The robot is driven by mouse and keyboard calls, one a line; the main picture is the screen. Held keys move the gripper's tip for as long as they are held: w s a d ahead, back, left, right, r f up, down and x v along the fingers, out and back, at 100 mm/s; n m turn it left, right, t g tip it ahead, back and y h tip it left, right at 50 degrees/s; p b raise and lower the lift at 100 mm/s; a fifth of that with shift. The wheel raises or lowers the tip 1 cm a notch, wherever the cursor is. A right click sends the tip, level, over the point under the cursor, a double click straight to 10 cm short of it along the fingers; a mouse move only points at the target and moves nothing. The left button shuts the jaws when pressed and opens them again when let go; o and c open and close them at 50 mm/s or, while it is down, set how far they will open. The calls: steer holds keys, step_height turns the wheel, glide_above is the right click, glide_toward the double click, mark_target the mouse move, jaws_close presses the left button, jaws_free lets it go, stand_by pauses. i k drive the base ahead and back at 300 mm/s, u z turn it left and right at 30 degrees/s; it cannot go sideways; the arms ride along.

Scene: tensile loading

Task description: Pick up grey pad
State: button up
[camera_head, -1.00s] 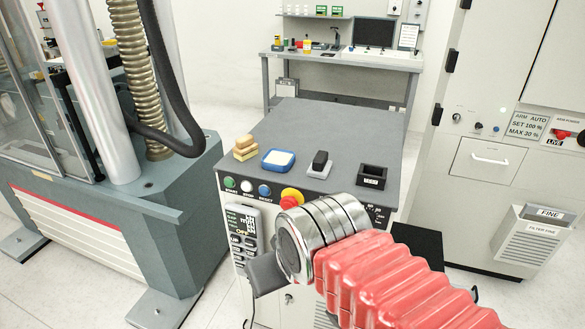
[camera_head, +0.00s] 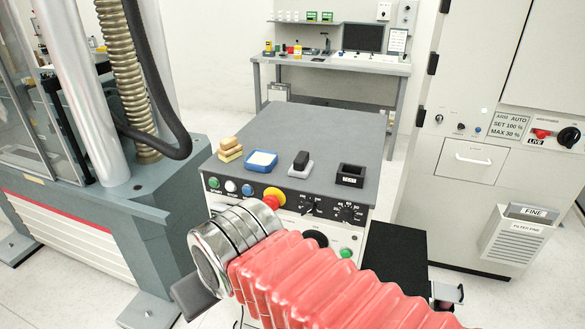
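A small light grey pad (camera_head: 301,171) lies on the console's grey top, with a black block (camera_head: 302,160) standing on it. It sits between a blue tray and a black box marked TEST. My gripper (camera_head: 193,297) shows only as a dark grey piece beyond my silver wrist, low in front of the console and well apart from the pad. Its fingertips are not clear, so I cannot tell whether it is open or shut. I see nothing held in it.
Tan blocks (camera_head: 230,149), the blue tray (camera_head: 261,161) and the black box (camera_head: 350,175) line the console's (camera_head: 310,125) front edge. Buttons, including a large yellow-and-red one (camera_head: 272,196), are below. The console top behind them is clear. A large test machine (camera_head: 90,230) stands at left, a cabinet (camera_head: 480,130) at right.

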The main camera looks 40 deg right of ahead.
mark_target(301, 167)
steer(key=z, duration=0.1)
steer(key=i, duration=1)
steer(key=u, duration=0.1)
